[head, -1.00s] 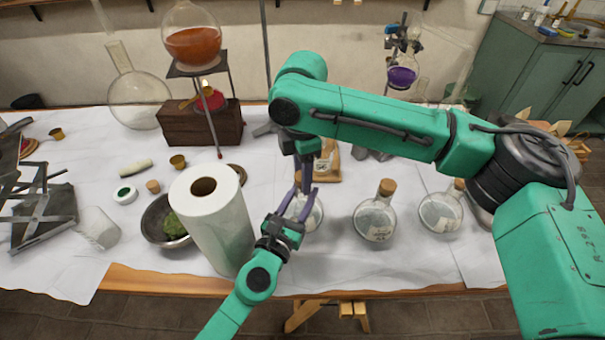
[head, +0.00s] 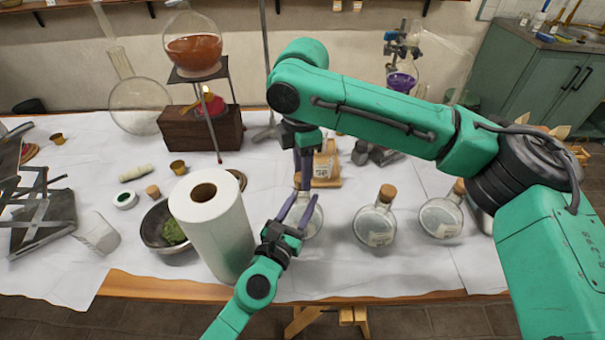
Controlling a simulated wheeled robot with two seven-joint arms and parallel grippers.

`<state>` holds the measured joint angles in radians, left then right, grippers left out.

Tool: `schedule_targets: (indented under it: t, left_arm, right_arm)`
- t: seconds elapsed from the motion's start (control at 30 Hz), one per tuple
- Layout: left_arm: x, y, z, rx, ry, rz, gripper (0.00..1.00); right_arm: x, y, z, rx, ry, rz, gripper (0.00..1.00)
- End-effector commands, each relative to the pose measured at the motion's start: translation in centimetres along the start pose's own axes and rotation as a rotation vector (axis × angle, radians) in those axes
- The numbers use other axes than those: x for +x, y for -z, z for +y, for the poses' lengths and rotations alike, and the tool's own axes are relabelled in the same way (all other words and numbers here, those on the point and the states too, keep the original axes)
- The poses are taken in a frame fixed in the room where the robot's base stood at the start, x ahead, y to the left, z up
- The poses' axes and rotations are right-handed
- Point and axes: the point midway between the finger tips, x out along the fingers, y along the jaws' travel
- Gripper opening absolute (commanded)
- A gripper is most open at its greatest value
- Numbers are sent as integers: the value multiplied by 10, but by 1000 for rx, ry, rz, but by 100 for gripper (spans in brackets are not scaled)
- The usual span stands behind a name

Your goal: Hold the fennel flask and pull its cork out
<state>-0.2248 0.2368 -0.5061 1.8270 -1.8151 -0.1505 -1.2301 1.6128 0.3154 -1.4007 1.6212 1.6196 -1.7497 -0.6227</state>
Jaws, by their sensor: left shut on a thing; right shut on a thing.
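A round clear flask (head: 313,222) stands at the table's front middle, partly hidden by my grippers. Its label is not readable, so I cannot tell its name. My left gripper (head: 298,208) comes from the lower left and is shut on this flask around the neck. My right gripper (head: 303,180) points down from above, shut at the flask's top. A bit of cork (head: 297,177) shows beside its fingers. Whether the cork sits in the neck or clear of it is hidden.
Two corked flasks, one (head: 375,224) near and one (head: 440,217) farther, stand to the right. A paper roll (head: 213,235) stands close left, with a bowl (head: 150,225) behind it. A wooden-based item (head: 327,168) lies behind the grippers.

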Motion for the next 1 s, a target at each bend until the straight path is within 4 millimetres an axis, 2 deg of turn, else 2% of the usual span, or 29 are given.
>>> schedule_targets:
  t: [0.6, 1.0]
  left_arm:
    - [1, -4, 0, 0, -1, -8, 0]
    - [1, -4, 0, 0, -1, -8, 0]
  right_arm:
    - [-18, 0, 0, 0, 2, -1, 0]
    - [-18, 0, 0, 0, 2, -1, 0]
